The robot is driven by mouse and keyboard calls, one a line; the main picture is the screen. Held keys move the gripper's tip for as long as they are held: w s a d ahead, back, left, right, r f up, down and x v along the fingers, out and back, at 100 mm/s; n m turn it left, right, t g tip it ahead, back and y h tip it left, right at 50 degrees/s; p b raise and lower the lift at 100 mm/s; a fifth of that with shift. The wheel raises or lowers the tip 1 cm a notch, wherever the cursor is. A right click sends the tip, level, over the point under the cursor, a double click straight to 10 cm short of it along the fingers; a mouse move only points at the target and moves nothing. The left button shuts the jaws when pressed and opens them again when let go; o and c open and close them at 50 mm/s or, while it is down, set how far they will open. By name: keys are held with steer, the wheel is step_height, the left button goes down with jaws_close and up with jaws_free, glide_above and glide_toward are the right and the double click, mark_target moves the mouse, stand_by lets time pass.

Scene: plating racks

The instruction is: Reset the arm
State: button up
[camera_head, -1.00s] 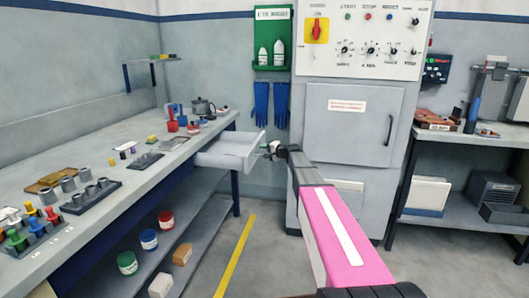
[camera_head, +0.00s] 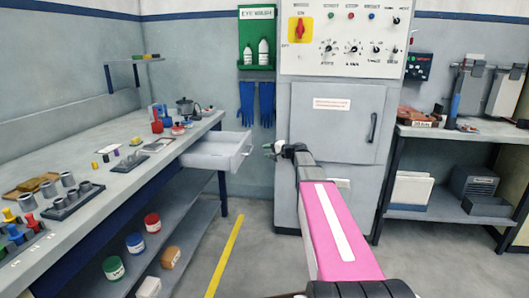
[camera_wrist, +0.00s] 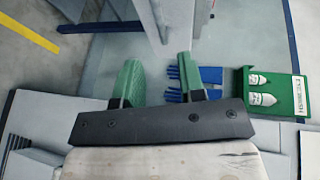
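My gripper (camera_head: 270,151) is stretched forward at the end of my pink arm, in front of the grey cabinet. It is just right of the pulled-out drawer (camera_head: 243,152) and apart from it. In the wrist view my gripper (camera_wrist: 158,80) has two green fingers spread well apart, with nothing between them. The drawer front (camera_wrist: 168,20) shows beyond the fingers at the top of that view.
The left workbench (camera_head: 110,200) holds metal cups, coloured pegs and a kettle. The grey cabinet (camera_head: 335,125) stands ahead. A green eyewash holder (camera_head: 257,40) and blue gloves (camera_head: 256,104) hang on the wall. A second table (camera_head: 465,135) is at right. Floor between is open.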

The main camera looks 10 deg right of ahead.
steer(key=s+a+f+n+g+h, duration=0.2)
steer(key=s+a+f+n+g, duration=0.3)
steer(key=s+f, duration=0.55)
steer(key=s+f+n+g+h, duration=0.1)
steer(key=s+f+g+h, duration=0.2)
steer(key=s, duration=1)
steer(key=s+f+n+g+h, duration=0.1)
steer(key=s+f+g+h, duration=0.1)
steer(key=s+f+h, duration=0.4)
steer(key=s+f, duration=0.4)
steer(key=s, duration=0.4)
steer(key=shift+d+n+g+h, duration=0.3)
steer(key=shift+d+g, duration=0.1)
steer(key=shift+f, duration=0.1)
